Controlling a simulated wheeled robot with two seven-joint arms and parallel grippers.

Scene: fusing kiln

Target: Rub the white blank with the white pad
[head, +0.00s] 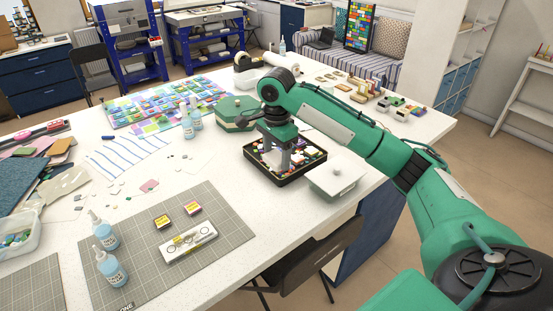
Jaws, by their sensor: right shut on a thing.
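My right gripper (279,160) points down into a black-rimmed tray (288,181) of mixed coloured and white pieces, near the table's front edge. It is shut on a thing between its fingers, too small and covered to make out. I cannot pick out the white pad or the white blank for certain. Several small pale pieces lie on the white table left of the tray, one of them a pinkish piece (149,186). My left gripper is not in view.
A lidded pale box (335,181) stands just right of the tray, and a green box (238,113) behind it. A cutting mat (215,262) holds bottles (112,269), small boxes and a white case (188,242). A chair (310,258) stands at the front edge.

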